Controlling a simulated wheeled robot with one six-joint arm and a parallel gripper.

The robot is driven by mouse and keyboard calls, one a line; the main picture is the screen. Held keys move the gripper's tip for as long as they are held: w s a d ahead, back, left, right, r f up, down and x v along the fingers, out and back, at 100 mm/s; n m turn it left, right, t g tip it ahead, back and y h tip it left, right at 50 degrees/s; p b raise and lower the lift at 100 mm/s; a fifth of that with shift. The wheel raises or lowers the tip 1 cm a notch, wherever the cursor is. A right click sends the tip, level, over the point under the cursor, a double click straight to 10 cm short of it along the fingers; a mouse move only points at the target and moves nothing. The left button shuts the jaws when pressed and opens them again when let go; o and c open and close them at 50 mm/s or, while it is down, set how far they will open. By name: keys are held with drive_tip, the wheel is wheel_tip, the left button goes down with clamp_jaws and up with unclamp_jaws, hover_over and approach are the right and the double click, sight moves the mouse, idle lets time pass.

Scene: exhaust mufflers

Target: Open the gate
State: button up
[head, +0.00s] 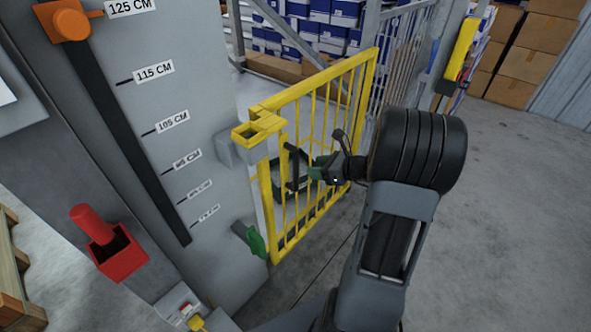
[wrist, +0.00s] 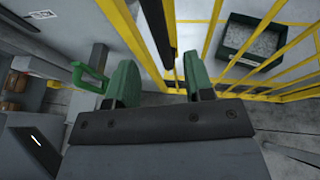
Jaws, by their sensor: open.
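The yellow barred gate (head: 318,100) stands upright, its near post beside a bracket on the grey column. Its yellow bars also show in the wrist view (wrist: 128,38). A black upright handle (head: 293,168) is on the gate's near side; in the wrist view the black bar (wrist: 158,32) lies ahead, in line with the gap between my fingers. My gripper (head: 318,172) is open, its green fingers (wrist: 161,78) apart, close to the handle. I cannot tell whether they touch it. A green latch-like part (head: 256,241) sits low by the post.
The grey column (head: 215,120) with height marks is left of the gate. A red box with a lever (head: 118,252) is at lower left. A green bin (wrist: 252,42) of grey material stands behind the bars. Concrete floor (head: 500,220) is clear on the right.

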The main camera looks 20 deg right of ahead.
sight(296, 167)
drive_tip(key=b+x, duration=0.1)
drive_tip(key=x, duration=0.7)
drive_tip(key=shift+w+f, duration=0.1)
drive_tip(key=shift+c, duration=0.4)
clamp_jaws()
